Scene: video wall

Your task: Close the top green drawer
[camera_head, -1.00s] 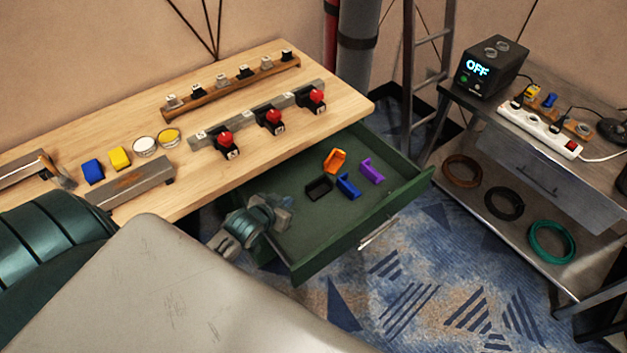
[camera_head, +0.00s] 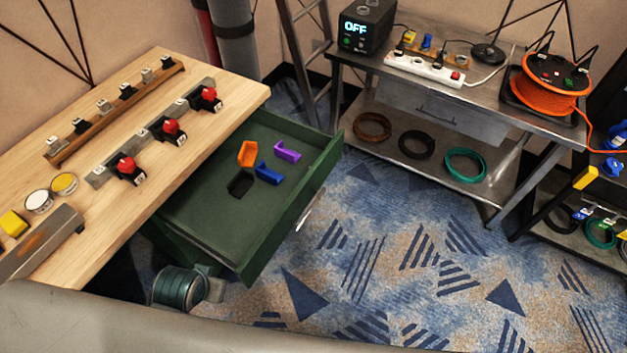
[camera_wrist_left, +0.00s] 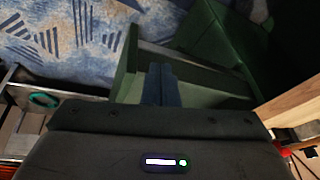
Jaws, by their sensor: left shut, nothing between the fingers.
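The top green drawer (camera_head: 240,200) is pulled out from under the wooden workbench, its silver handle (camera_head: 310,209) on the front panel. Inside lie an orange piece (camera_head: 247,153), a purple piece (camera_head: 287,151), a blue piece (camera_head: 268,174) and a black piece (camera_head: 240,184). My left gripper's dark fingers (camera_wrist_left: 161,84) are shut and empty in the left wrist view, close against green drawer panels; contact is unclear. In the head view my left wrist is beside the drawer's near side, its fingertips hard to make out. My right gripper is not in view.
The workbench (camera_head: 215,85) carries red-button switches (camera_head: 170,131) and a metal bar. A metal side table (camera_head: 480,85) with coiled cables, a power strip (camera_head: 425,69) and an orange reel (camera_head: 550,83) stands behind right. Patterned carpet (camera_head: 400,260) in front of the drawer is clear.

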